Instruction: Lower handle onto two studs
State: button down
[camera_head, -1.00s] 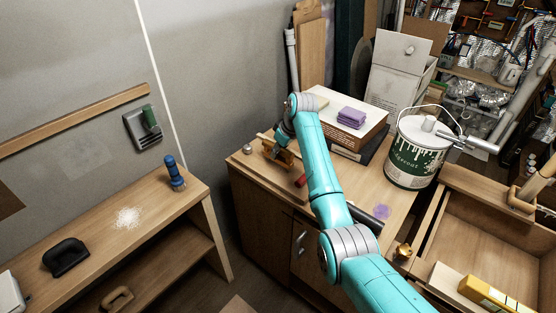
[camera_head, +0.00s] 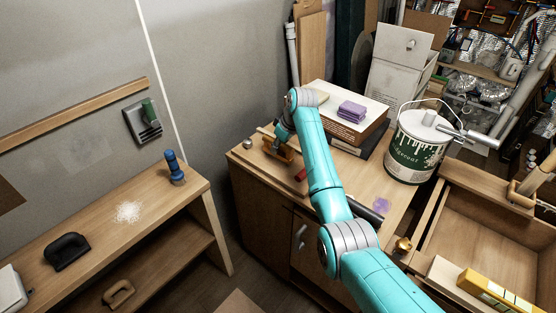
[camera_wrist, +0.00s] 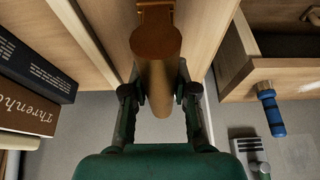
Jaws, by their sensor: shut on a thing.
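My gripper (camera_wrist: 160,100) is shut on a brown, copper-coloured handle (camera_wrist: 157,68), seen nearly end-on as a thick cylinder between the two dark green fingers in the wrist view. In the head view, my gripper (camera_head: 280,136) is at the far left part of the wooden cabinet top (camera_head: 345,190), with the orange-brown handle (camera_head: 279,151) just under it. The handle is close over the top; I cannot tell whether it touches. No two studs can be made out; the handle and my arm may hide them.
A small silver knob (camera_head: 248,144) sits left of the handle, and a red object (camera_head: 301,175) lies to its right. A lower bench (camera_head: 100,235) holds a blue-handled tool (camera_head: 174,168).

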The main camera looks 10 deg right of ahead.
jog(key=shift+f, duration=0.95)
dwell(1.0)
jog(key=c, duration=0.8)
grip_release()
jog(key=shift+r, duration=0.1)
jog(key=v, duration=1.2)
jog(key=shift+s, duration=0.1)
